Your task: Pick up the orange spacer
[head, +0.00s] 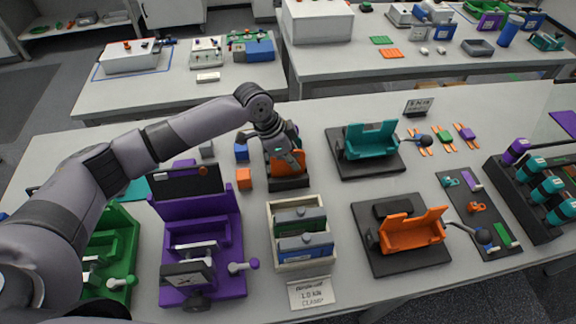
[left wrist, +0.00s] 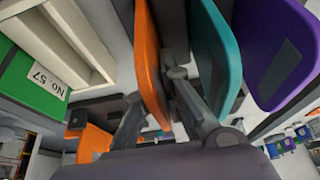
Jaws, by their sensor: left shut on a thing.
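The orange spacer (head: 287,168) is an upright plate at the front of a dark rack (head: 288,184) in the middle of the table. In the left wrist view the orange spacer (left wrist: 149,55) stands beside a teal plate (left wrist: 218,50) and a purple plate (left wrist: 275,50). My left gripper (head: 292,158) reaches down to the rack from behind and left. In the left wrist view its fingers (left wrist: 158,112) lie on either side of the orange spacer and are shut on it. I cannot tell whether the spacer is clear of the rack. My right gripper is not in view.
A cream box (head: 271,232) with green and blue pieces stands in front of the rack. Small orange (head: 244,180) and blue (head: 241,152) blocks lie to its left. A teal fixture (head: 368,141) and an orange fixture (head: 412,232) stand to the right, a purple one (head: 200,230) to the left.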

